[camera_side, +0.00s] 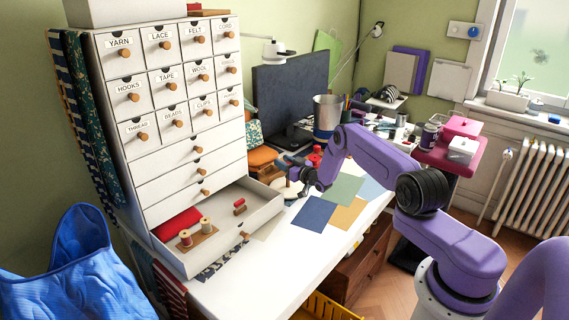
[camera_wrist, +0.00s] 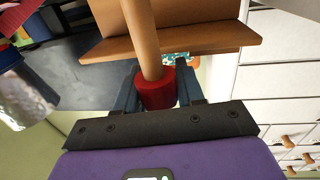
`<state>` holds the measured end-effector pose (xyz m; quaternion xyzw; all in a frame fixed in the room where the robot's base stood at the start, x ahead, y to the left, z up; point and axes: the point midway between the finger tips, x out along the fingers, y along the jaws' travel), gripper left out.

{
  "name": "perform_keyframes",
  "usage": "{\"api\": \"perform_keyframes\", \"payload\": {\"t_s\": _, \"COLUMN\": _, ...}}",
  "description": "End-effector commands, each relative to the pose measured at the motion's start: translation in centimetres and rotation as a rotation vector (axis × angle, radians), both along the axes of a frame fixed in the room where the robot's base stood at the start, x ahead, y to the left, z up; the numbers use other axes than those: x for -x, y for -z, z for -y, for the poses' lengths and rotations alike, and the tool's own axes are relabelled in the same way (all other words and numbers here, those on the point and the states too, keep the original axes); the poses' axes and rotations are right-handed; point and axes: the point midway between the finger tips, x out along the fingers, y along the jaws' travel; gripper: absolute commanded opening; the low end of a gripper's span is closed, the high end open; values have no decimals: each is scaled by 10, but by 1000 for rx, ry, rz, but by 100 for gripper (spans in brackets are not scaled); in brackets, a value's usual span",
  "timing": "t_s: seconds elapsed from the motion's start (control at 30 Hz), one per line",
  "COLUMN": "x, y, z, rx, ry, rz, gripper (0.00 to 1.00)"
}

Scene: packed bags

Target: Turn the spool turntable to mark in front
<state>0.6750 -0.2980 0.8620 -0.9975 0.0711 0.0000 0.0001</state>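My gripper (camera_side: 300,172) is low over the white desktop, at the spools between the drawer cabinet and the monitor. In the wrist view its two dark blue fingers (camera_wrist: 157,92) flank a red cylinder (camera_wrist: 157,92), one on each side with little or no gap; I cannot tell whether they press on it. A pale wooden post (camera_wrist: 143,35) rises from the red cylinder, in front of brown wooden boards (camera_wrist: 187,42). Red spools (camera_side: 316,157) stand just behind my gripper in the side view.
The white drawer cabinet (camera_side: 165,110) stands left, with its open bottom drawer (camera_side: 262,210) holding spools. The monitor (camera_side: 290,95) and a metal pot (camera_side: 327,115) stand behind. Coloured sheets (camera_side: 314,214) lie flat on the desk in front.

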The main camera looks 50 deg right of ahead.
Motion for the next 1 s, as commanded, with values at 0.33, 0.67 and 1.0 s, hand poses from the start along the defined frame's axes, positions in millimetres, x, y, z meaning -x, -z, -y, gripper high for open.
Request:
{"api": "perform_keyframes", "payload": {"t_s": 0.33, "x": 1, "y": 1, "z": 0, "rx": 0, "ry": 97, "rz": -1, "gripper": 0}}
{"api": "perform_keyframes", "payload": {"t_s": 0.67, "x": 2, "y": 1, "z": 4, "rx": -1, "ry": 326, "rz": -2, "gripper": 0}}
{"api": "perform_keyframes", "payload": {"t_s": 1.0, "x": 5, "y": 1, "z": 8, "rx": 0, "ry": 501, "rz": -1, "gripper": 0}}
